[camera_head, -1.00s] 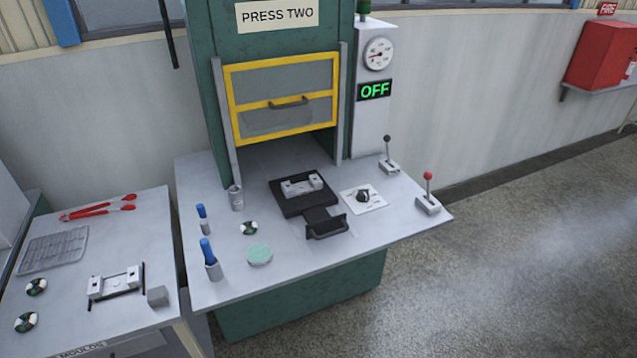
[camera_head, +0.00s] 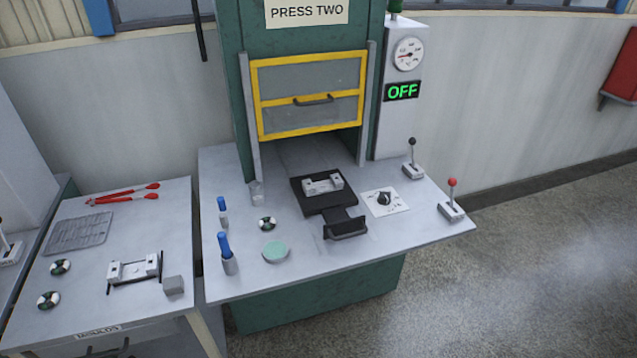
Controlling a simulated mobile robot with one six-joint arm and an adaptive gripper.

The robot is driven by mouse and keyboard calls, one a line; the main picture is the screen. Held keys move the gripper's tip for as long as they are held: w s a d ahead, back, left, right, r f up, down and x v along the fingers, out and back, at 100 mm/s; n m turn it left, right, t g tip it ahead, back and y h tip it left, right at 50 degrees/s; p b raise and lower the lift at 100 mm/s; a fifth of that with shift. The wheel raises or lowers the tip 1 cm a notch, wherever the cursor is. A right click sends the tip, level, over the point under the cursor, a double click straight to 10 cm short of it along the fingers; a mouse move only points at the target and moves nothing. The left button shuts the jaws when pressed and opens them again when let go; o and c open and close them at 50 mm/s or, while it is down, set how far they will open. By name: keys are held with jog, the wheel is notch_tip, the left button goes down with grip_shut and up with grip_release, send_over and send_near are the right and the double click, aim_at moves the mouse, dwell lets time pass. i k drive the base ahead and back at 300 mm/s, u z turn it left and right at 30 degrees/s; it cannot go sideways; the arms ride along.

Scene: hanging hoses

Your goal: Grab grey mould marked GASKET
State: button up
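Two light grey metal moulds are in view, and no GASKET marking is readable on either. One grey mould with dark side handles (camera_head: 134,270) lies on the left table (camera_head: 120,225). The other grey mould (camera_head: 322,183) sits on the black plate (camera_head: 312,205) under the raised yellow-framed guard of the press. My gripper is not in view.
Red tongs (camera_head: 123,194), a wire rack (camera_head: 78,233), two patterned discs and a small grey block (camera_head: 174,285) lie around the left mould. The press table holds blue-handled tools (camera_head: 224,246), a green round pad (camera_head: 275,251), a dial and two levers. The display reads OFF.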

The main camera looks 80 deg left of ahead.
aim_at(336, 183)
jog(key=u, duration=0.1)
jog(key=k, duration=1.55)
jog(key=u, duration=1.8)
jog(key=i, duration=0.35)
jog(key=u, duration=0.2)
